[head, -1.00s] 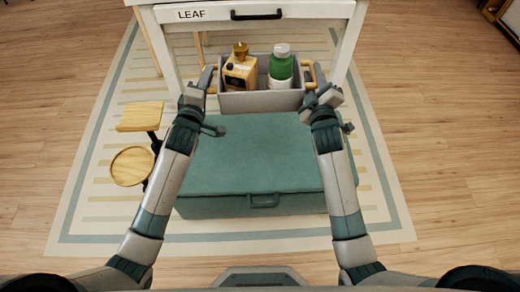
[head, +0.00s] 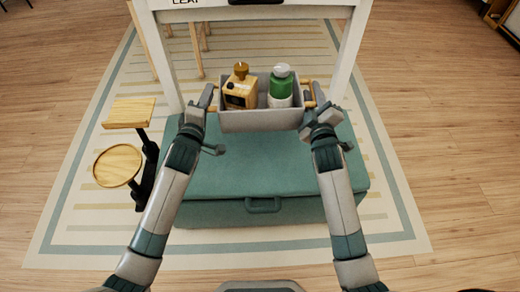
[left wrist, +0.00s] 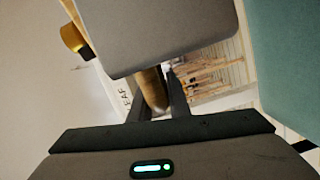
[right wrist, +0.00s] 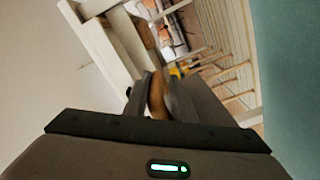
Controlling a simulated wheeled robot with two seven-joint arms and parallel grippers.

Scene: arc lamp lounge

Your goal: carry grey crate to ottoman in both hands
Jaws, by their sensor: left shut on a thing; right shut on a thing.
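The grey crate (head: 262,121) hangs level between my two grippers in the head view, over the far part of the teal ottoman (head: 240,176). Inside it stand a wooden box-shaped item (head: 238,95) with a round knob and a green bottle (head: 281,92) with a white cap. My left gripper (head: 210,98) is shut on the crate's left wooden handle, which also shows between the fingers in the left wrist view (left wrist: 151,90). My right gripper (head: 308,103) is shut on the right wooden handle, seen in the right wrist view (right wrist: 157,95). Whether the crate touches the ottoman cannot be told.
A white table (head: 345,60) with a drawer marked with letters stands behind the crate. The ottoman's near top is clear.

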